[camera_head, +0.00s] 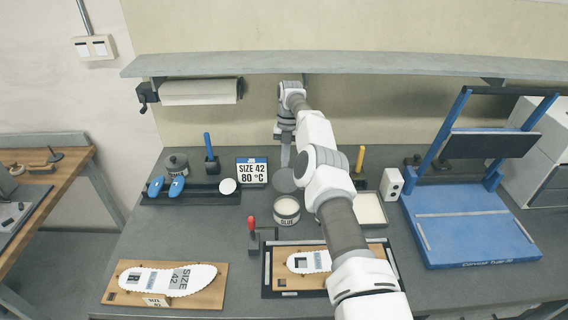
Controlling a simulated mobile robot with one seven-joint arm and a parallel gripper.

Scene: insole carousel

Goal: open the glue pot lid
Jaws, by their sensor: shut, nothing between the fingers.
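The glue pot (287,218) is a small round pot labelled GLUE at the middle of the bench. Its top looks open, with a pale surface inside the rim. A dark grey disc (284,182), which looks like its lid, shows just behind the pot; I cannot tell whether it is attached or tilted. My gripper (285,161) points down right behind the disc, its fingers shut with nothing between them. I cannot tell whether the fingertips touch the disc. My arm passes to the right of the pot and hides part of the bench there.
A red-handled tool (251,228) stands left of the pot. A white tray (370,209) and a blue press (470,227) are right. A shelf (400,64) runs overhead.

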